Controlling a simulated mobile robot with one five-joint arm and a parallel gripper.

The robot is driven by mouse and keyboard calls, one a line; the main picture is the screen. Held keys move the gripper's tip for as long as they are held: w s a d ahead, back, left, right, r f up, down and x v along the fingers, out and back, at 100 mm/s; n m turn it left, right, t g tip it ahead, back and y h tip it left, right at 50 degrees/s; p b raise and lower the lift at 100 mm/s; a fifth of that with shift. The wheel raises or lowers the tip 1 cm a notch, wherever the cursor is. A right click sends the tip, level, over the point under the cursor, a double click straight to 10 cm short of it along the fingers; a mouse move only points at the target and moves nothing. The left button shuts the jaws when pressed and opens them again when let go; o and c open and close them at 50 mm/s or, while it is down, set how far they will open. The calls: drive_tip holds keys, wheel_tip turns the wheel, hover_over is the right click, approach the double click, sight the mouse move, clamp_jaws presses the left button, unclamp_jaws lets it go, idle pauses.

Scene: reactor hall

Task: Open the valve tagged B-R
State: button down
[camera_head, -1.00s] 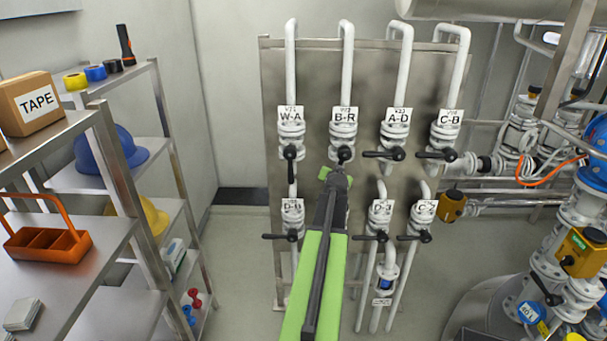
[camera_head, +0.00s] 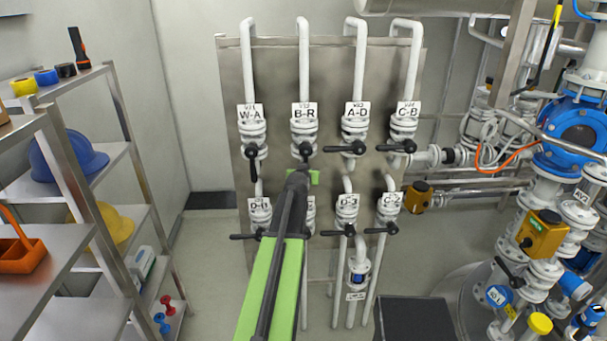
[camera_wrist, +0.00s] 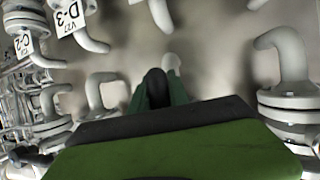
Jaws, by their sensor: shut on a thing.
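The valve tagged B-R (camera_head: 304,128) is a white flanged valve in the upper row on the steel panel, second from left. Its black handle (camera_head: 305,151) shows just below the body, and the rest runs down behind my gripper. My gripper (camera_head: 304,176) is at that handle, with a green finger showing on the right. In the wrist view my gripper (camera_wrist: 158,95) has its green fingers closed around a dark handle end (camera_wrist: 155,82). The handle's exact angle is partly hidden by my arm.
Valve W-A (camera_head: 252,133), handle down, is close on the left; A-D (camera_head: 355,132) and C-B (camera_head: 404,128), handles sideways, are on the right. Lower valves, including D-3 (camera_head: 347,210), sit beneath. A shelf rack (camera_head: 122,130) stands left, large piping (camera_head: 545,200) right.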

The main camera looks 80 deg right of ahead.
drive_tip(key=shift+s, duration=0.1)
drive_tip(key=c, duration=1.3)
unclamp_jaws()
drive_tip(key=shift+d, duration=0.1)
drive_tip(key=p+v, duration=0.4)
drive_tip(key=v, duration=0.8)
drive_tip(key=shift+s+r+p, duration=0.1)
drive_tip(key=shift+p, duration=0.2)
